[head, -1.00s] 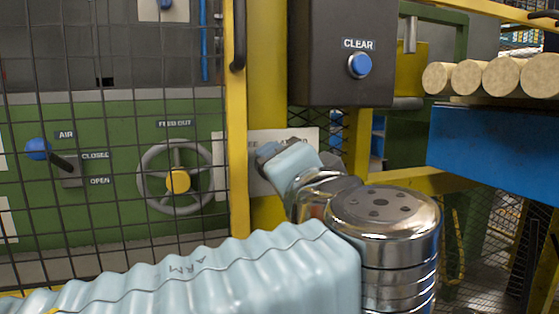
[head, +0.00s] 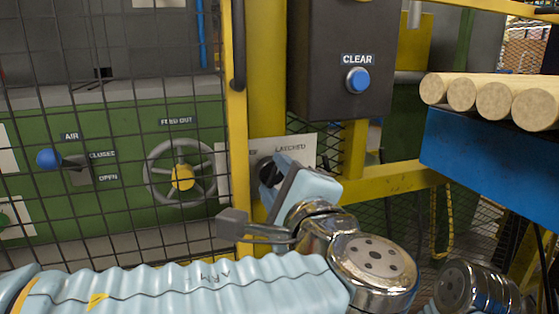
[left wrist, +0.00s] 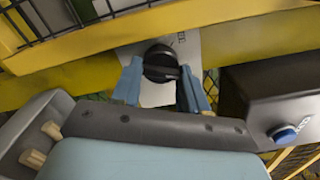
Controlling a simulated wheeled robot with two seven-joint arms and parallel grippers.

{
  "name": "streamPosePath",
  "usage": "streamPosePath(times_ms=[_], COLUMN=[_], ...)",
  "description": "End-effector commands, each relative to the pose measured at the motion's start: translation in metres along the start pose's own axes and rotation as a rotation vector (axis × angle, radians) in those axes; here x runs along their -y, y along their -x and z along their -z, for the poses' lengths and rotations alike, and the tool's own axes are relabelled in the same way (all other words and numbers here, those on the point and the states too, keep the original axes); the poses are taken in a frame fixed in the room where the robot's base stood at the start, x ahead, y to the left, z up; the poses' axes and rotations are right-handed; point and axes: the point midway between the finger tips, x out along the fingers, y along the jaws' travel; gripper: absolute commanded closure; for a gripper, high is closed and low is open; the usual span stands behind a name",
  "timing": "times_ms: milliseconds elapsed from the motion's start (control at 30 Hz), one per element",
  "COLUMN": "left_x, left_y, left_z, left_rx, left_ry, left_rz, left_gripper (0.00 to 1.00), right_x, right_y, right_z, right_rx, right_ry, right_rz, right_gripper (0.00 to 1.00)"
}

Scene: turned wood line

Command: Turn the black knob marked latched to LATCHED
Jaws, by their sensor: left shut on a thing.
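The black knob (left wrist: 160,64) sits on a white label plate (left wrist: 146,95) fixed to the yellow post. In the head view the knob (head: 267,172) is partly hidden behind my left gripper, and the word LATCHED shows on the plate (head: 297,143). My left gripper (left wrist: 168,78) has its two blue fingers on either side of the knob and is shut on it. In the head view my left gripper (head: 280,178) reaches the plate from the lower right. The knob's pointer direction is hard to read. My right gripper is not in view.
A dark box with a blue CLEAR button (head: 358,80) hangs above right of the knob. A mesh guard with a yellow frame (head: 234,120) stands left, before a handwheel (head: 180,172). Logs lie on a blue bed (head: 485,150) at right.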

Motion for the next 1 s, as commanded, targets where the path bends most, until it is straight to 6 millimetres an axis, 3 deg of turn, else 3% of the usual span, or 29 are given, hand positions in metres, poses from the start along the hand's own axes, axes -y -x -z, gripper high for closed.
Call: streamPosePath(times_ms=[100, 400, 1000], left_x=[0.003, 0.0, -0.003], left_y=[0.0, 0.0, 0.001], left_z=[-0.001, 0.0, 0.002], left_rx=[-0.002, -0.003, -0.004], left_ry=[-0.099, -0.287, -0.38], left_rz=[-0.003, -0.002, -0.002], left_gripper=[0.87, 0.87, 0.87], right_x=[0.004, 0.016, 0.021], right_y=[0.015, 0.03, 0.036], right_z=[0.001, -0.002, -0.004], right_rx=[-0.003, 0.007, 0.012], right_ry=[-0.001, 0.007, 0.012], right_rz=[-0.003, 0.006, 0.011], right_gripper=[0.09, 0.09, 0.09])
